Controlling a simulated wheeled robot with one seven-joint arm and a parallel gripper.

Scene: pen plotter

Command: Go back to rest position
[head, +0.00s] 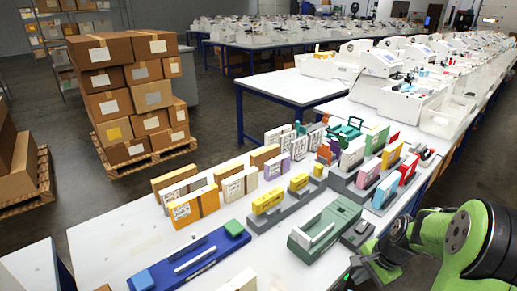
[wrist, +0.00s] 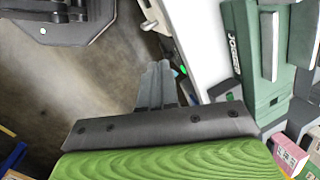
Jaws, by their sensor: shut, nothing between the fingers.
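My gripper (wrist: 155,82) shows in the wrist view with its grey fingers together and nothing between them. It appears over the floor beside the white table's edge (wrist: 207,45). In the head view my green arm is at the lower right, by the table's near right edge, and its fingertips are hard to make out. The green device (head: 325,228) stands on the white table (head: 110,238) left of my arm. It also shows in the wrist view (wrist: 242,70), right of the fingers.
A blue tray (head: 190,262) and several upright boxes stand on the table. Stacked cartons (head: 125,95) are on a pallet at the left. Dark floor (head: 482,170) is open right of the table.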

